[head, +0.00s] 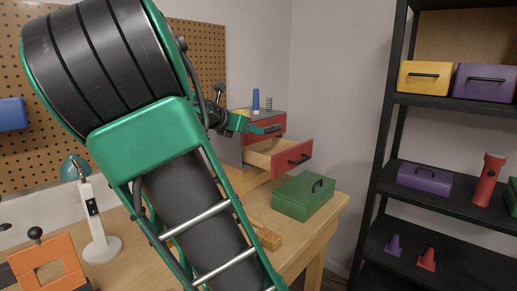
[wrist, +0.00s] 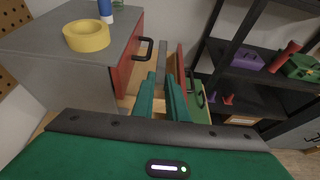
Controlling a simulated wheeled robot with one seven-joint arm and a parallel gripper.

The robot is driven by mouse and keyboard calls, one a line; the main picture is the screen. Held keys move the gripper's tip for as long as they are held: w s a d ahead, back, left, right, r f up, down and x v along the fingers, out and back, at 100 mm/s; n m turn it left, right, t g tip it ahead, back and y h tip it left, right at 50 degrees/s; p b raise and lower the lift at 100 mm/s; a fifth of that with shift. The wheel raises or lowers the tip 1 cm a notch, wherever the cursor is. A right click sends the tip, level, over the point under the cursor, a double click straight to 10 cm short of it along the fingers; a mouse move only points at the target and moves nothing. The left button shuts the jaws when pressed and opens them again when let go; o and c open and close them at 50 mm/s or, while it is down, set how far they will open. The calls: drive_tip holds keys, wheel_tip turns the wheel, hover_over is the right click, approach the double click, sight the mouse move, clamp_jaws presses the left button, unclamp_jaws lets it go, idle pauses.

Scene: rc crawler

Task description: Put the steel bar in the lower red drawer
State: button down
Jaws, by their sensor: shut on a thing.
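The steel bar (wrist: 162,58) is a grey strip between the green fingers of my gripper (wrist: 162,95) in the wrist view, pointing away from me. My gripper (head: 257,128) is shut on it, above the open drawer; I cannot clearly tell the bar from the fingers in the head view. The lower red drawer (head: 299,156) is pulled out of the grey cabinet, showing pale wooden insides. Its red front (wrist: 180,62) is right of the bar in the wrist view. The upper red drawer (wrist: 124,70) looks shut, with a black handle. Much of the lower drawer's inside is hidden by my gripper.
Yellow tape (wrist: 86,36) and a blue tube (head: 255,100) stand on the cabinet. A green toolbox (head: 303,197) sits on the wooden bench in front of the drawer. A black shelf (head: 447,104) stands at the right, with floor between it and the bench.

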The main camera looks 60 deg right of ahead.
drive_tip(key=x, duration=0.5)
drive_tip(key=shift+w+d+f, duration=0.25)
drive_tip(key=shift+f, duration=2.3)
drive_tip(key=shift+f, duration=0.6)
drive_tip(key=c, duration=1.7)
unclamp_jaws()
drive_tip(key=shift+c, duration=0.2)
drive_tip(key=shift+r, duration=0.15)
drive_tip(key=shift+r, duration=0.3)
drive_tip(key=v, duration=1.2)
drive_tip(key=shift+r, duration=0.15)
